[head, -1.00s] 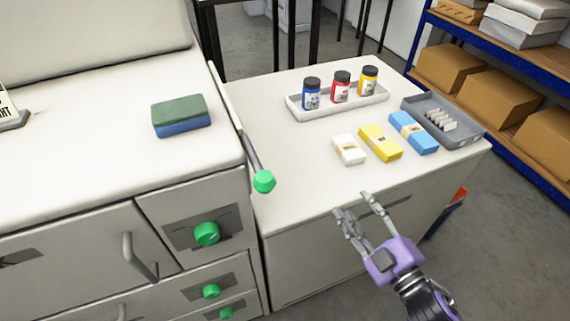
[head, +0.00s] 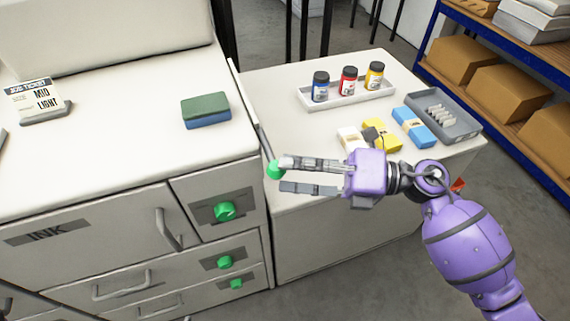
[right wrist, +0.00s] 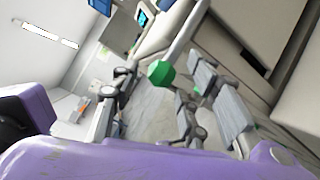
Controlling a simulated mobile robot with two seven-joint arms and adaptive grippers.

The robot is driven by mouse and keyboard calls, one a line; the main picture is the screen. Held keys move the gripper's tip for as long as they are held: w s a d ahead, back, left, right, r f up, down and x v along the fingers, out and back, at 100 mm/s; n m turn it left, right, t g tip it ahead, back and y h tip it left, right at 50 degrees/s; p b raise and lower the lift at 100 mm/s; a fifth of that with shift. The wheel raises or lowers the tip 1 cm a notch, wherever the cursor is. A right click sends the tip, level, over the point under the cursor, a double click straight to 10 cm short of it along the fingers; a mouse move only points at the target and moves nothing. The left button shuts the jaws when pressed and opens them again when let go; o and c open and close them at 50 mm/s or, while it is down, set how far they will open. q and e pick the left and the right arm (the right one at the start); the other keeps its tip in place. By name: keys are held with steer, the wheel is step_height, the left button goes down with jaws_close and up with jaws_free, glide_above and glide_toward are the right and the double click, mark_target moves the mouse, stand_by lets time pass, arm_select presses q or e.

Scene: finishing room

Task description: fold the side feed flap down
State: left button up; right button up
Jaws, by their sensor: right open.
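A thin pale panel (head: 240,88), seemingly the side feed flap, shows nearly edge-on along the machine's right side. A grey rod runs from its near end to a round green knob (head: 274,169). The knob also shows in the right wrist view (right wrist: 161,73), between my spread fingers. My right gripper (head: 284,175) is open and empty, pointing left, its fingertips at the knob. I cannot tell whether they touch it. My left gripper is not in view.
The side table (head: 290,205) holds a white tray (head: 345,97) of three jars, white, yellow and blue blocks, and a grey tray (head: 466,127). A green-and-blue sponge (head: 206,110) and a job ticket (head: 40,98) lie on the machine. Green knobs (head: 225,211) mark its front. Shelves stand at right.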

steer(key=shift+w+a, duration=0.2)
steer(key=shift+a, duration=0.75)
steer(key=shift+c, duration=0.5)
steer(key=shift+r, duration=0.1)
jaws_close()
